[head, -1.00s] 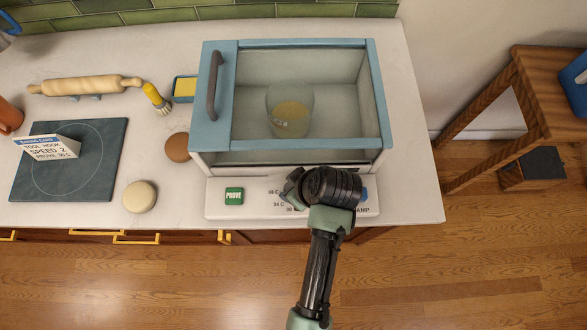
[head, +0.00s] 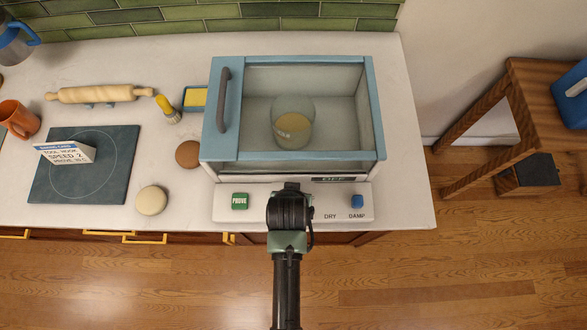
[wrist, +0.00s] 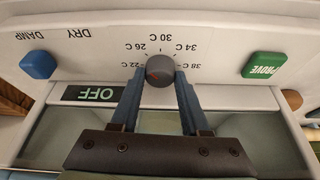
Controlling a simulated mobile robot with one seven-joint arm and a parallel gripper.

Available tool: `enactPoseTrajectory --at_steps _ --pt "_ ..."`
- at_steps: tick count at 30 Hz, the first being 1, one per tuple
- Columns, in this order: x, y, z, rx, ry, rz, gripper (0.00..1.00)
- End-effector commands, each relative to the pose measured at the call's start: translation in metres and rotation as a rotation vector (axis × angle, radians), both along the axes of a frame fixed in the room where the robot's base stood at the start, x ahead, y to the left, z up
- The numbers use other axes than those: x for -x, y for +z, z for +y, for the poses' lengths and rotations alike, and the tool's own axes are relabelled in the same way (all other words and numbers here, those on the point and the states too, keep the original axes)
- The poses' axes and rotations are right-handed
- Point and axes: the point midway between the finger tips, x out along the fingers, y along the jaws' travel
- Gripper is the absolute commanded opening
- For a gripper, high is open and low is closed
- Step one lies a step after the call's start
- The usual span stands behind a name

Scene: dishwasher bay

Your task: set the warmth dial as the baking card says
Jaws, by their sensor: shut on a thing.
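The grey warmth dial (wrist: 160,71) sits on the white panel in the wrist view, ringed by marks from 22 C to 38 C, shown upside down. A small reddish mark on it faces lower left, near the 22 C side; its exact setting is unclear. My gripper (wrist: 159,88) is shut on the dial, one blue finger on each side. In the head view my gripper (head: 289,198) hides the dial. The baking card (head: 66,153) stands on a dark plate at left; it reads tool hook, speed 2, and its small prove line is too blurred to read surely.
A green PROVE button (head: 240,201) and a blue DAMP button (head: 357,201) flank the dial. The display (wrist: 93,94) reads OFF. The blue-framed proving box (head: 238,157) behind holds a clear tub (head: 293,122). A pale dough ball (head: 151,200) lies left.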

Motion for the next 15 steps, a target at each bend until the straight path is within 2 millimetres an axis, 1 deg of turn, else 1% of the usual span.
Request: enactPoseTrajectory --at_steps 1,15 --pt "-0.0010 0.0026 0.0014 0.001 -0.040 -0.002 0.00" --pt "-0.0029 0.0008 0.0031 0.000 -0.457 -0.004 0.00"
